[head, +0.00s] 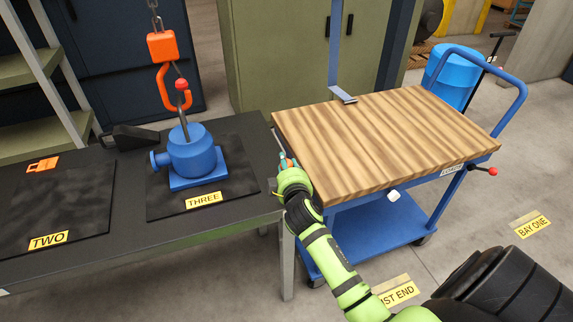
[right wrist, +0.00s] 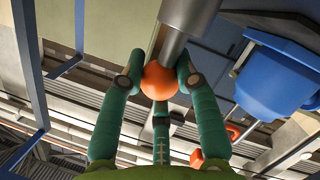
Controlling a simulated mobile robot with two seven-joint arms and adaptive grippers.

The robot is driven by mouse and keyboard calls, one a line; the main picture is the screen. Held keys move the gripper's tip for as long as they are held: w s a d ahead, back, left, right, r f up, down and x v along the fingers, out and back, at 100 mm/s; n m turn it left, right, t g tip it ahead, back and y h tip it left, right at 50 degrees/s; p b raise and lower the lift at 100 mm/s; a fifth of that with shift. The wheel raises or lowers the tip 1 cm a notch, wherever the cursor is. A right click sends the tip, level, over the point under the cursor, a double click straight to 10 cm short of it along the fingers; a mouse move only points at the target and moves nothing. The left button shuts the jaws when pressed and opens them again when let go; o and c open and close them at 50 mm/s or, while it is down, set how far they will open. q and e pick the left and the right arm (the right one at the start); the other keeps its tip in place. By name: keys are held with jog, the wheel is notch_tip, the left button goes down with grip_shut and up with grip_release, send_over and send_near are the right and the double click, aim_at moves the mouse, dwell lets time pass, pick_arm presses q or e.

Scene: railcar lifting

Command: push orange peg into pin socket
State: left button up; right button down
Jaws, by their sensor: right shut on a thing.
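My right gripper (head: 284,161) is beside the left edge of the wooden cart top, at the end of my green arm. In the right wrist view my right gripper (right wrist: 160,82) is shut on the orange ball end of a peg (right wrist: 160,80). A grey metal shaft (right wrist: 178,40) runs out from the ball. A thin grey rod (head: 277,141) points up and left from the gripper in the head view. A blue casting (head: 193,153) stands on mat THREE, left of the gripper and apart from it. I cannot make out the pin socket. My left gripper is not in view.
An orange hook (head: 168,84) hangs on a chain and meets a red-balled rod above the casting. The black table (head: 130,190) bears mat TWO (head: 45,215).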

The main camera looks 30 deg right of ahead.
jog(key=shift+f+b, duration=0.3)
jog(key=shift+f, duration=0.2)
jog(key=c, duration=0.8)
grip_release()
jog(key=shift+c, duration=0.2)
jog(key=v, duration=1.2)
jog(key=shift+r, duration=0.1)
